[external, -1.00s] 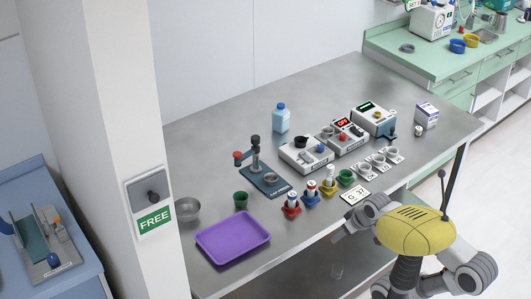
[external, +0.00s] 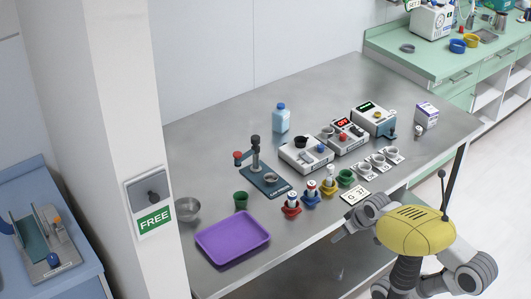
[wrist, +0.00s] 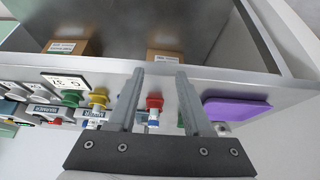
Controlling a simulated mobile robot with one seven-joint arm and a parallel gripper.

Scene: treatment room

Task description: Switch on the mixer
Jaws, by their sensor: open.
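Several white devices stand on the steel table in the external view. My gripper (external: 340,236) is at the table's front edge, apart from all the devices. In the wrist view my gripper (wrist: 157,80) has its two fingers spread, with nothing held between them.
A purple tray (external: 233,238), a green cup (external: 241,200), a lever stand (external: 256,165) and several coloured vial holders (external: 310,195) stand left of and before the devices. A card (external: 355,193) lies near the front edge. Boxes (wrist: 70,47) show under the table in the wrist view.

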